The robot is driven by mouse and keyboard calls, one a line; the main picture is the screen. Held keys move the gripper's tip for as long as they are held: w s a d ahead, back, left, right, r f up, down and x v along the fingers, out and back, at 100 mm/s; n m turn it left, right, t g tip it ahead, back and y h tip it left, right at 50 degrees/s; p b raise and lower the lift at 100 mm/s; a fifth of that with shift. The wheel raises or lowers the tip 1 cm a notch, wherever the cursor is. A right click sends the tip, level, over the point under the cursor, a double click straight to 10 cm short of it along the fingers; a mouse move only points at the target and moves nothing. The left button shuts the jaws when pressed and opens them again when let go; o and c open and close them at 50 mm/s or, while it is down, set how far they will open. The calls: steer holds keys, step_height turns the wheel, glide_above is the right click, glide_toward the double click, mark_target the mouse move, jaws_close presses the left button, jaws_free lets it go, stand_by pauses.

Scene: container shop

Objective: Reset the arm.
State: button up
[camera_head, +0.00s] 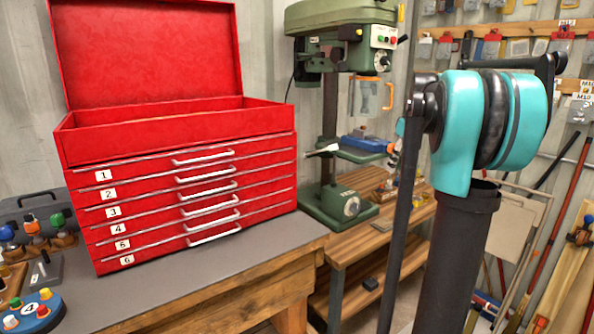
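My arm shows at the right of the head view as a teal and black joint on a dark upright column, with a dark link running down in front of the wooden bench. I cannot make out my gripper or its fingers in this view. The red toolbox (190,129) stands on the grey-topped workbench (185,270) at the left, its lid up and its numbered drawers shut.
A green drill press (336,203) stands on a wooden bench (386,228) behind the arm. A round blue base with coloured knobs (33,312) sits at the near left. Tools and poles lean at the right wall.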

steer(key=s+a+f+m, duration=0.2)
steer(key=s+a+f, duration=0.2)
steer(key=s+f, duration=0.6)
steer(key=s+a+f+m+t+h, duration=0.1)
steer(key=s+a+f, duration=0.4)
steer(key=s+f, duration=0.5)
steer(key=s+a+f+m, duration=0.3)
steer(key=s+a+f, duration=0.1)
steer(key=s+f, duration=0.6)
steer(key=shift+s+a+f+t+h, duration=0.2)
steer(key=shift+a+f+t+h, duration=0.15)
steer(key=shift+f, duration=0.55)
steer(key=shift+d, duration=0.1)
steer(key=shift+c, duration=0.6)
